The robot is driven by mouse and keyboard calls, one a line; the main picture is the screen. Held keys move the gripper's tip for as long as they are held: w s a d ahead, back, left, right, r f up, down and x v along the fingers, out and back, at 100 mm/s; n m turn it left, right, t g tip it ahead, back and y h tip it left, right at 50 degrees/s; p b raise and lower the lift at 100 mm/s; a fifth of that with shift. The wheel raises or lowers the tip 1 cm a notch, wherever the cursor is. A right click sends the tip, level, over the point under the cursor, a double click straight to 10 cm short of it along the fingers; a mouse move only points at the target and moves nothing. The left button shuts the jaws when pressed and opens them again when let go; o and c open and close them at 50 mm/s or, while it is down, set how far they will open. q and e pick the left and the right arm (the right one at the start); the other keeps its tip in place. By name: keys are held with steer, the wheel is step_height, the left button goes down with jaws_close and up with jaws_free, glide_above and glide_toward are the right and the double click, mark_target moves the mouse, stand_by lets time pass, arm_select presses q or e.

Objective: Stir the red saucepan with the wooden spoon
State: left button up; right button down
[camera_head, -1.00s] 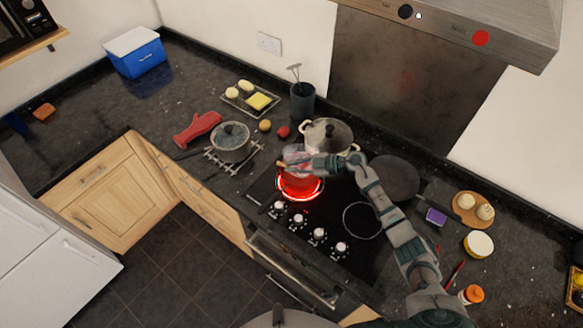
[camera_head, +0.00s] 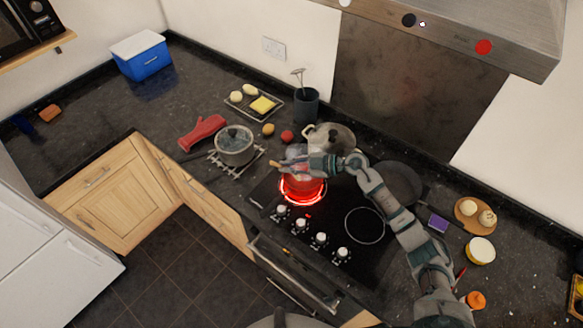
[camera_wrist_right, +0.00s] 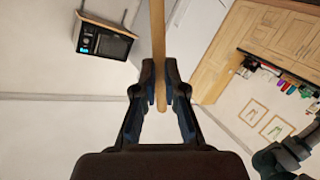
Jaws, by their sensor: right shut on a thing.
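The red saucepan (camera_head: 302,188) sits on the glowing front-left burner of the black hob. My right arm reaches in from the lower right, and my right gripper (camera_head: 287,165) is over the saucepan, hiding much of its opening. In the wrist view the right gripper (camera_wrist_right: 161,92) is shut on the wooden spoon (camera_wrist_right: 158,35), whose handle runs between the fingers. In the head view only a short tan end of the spoon (camera_head: 274,163) shows left of the fingers. The spoon's lower end is hidden, so I cannot tell its depth in the pan. My left gripper is out of view.
A lidded cream pot (camera_head: 329,138) stands behind the saucepan. A dark frying pan (camera_head: 400,182) is on the right rear burner. A lidded grey pan (camera_head: 235,147) stands on a rack to the left. Hob knobs (camera_head: 320,238) line the front. The front-right burner (camera_head: 365,225) is empty.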

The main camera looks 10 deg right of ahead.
step_height(320, 180, up, 7)
steer(key=shift+s+a, duration=0.4)
steer(key=shift+a, duration=0.05)
stand_by(0.3)
steer(key=shift+f, duration=0.1)
